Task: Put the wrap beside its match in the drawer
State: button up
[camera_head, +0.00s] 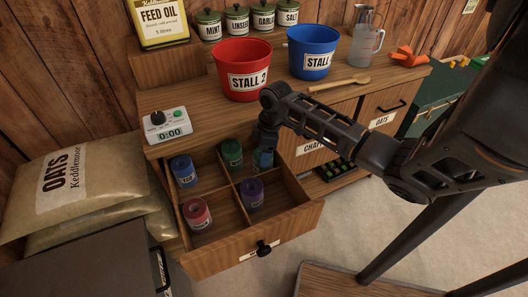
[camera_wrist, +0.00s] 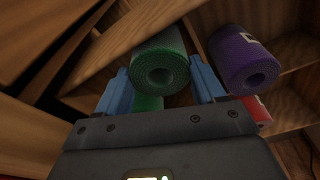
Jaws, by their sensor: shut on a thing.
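My gripper (camera_head: 264,146) points down into the open drawer and is shut on a green wrap (camera_head: 262,160). In the wrist view this green roll (camera_wrist: 160,68) is between the blue fingers, its hollow end facing the camera. Another green wrap (camera_head: 232,153) stands just left of the held one, in the same back right compartment. More green (camera_wrist: 148,103) shows partly hidden behind the roll in the wrist view. I cannot tell whether the held wrap touches the drawer floor.
The drawer (camera_head: 290,222) has several compartments. A blue wrap (camera_head: 183,171) is back left, a red wrap (camera_head: 197,214) front left, a purple wrap (camera_head: 252,194) front right. A timer (camera_head: 166,124), red bucket (camera_head: 243,70) and blue bucket (camera_head: 313,52) stand on the counter above.

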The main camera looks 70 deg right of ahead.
jog(key=shift+f, duration=0.35)
jog(key=shift+f, duration=0.15)
jog(key=o, duration=1.6)
jog(key=shift+c, duration=0.2)
notch_tip(320, 180, up, 12)
jog(key=s+b, duration=0.1)
jog(key=shift+s+d, duration=0.25)
jog(key=shift+s, duration=0.05)
